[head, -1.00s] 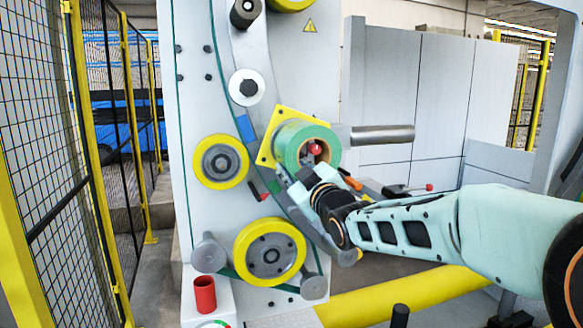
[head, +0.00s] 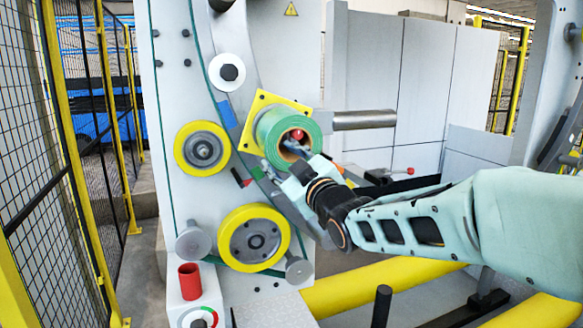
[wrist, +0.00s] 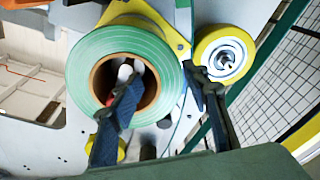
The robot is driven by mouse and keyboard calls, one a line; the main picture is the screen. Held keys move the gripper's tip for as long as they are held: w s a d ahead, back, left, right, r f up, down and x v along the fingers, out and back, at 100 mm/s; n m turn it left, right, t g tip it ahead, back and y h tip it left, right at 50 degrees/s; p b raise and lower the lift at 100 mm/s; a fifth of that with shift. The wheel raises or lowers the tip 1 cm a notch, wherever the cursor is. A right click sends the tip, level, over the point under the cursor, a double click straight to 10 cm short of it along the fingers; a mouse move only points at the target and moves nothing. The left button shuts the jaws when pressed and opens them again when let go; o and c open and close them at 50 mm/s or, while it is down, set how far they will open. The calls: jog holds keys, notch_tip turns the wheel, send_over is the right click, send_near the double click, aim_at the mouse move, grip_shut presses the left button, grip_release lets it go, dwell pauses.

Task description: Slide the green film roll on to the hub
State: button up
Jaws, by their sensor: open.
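The green film roll (head: 270,131) sits in front of the yellow square plate (head: 258,100), its open brown core facing me. A red-tipped hub end (head: 297,135) shows inside the core. In the wrist view the roll (wrist: 88,62) fills the upper left, with something white and red in its bore. My gripper (head: 281,160) is open at the roll's lower front edge. In the wrist view my gripper (wrist: 162,78) has one finger across the core opening and the other beside the roll's right rim. Whether either finger touches the roll, I cannot tell. The hub's rear part is hidden.
Yellow rollers stand left of the roll (head: 202,148) and below it (head: 254,238). A grey bar (head: 364,119) sticks out to the right behind the roll. A red cup (head: 190,281) stands at the lower left. A yellow-framed fence (head: 75,150) bounds the left side.

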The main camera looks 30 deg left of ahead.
jog(key=v, duration=0.6)
jog(key=shift+s+d, duration=0.25)
jog(key=shift+s, duration=0.15)
jog(key=shift+r, duration=0.1)
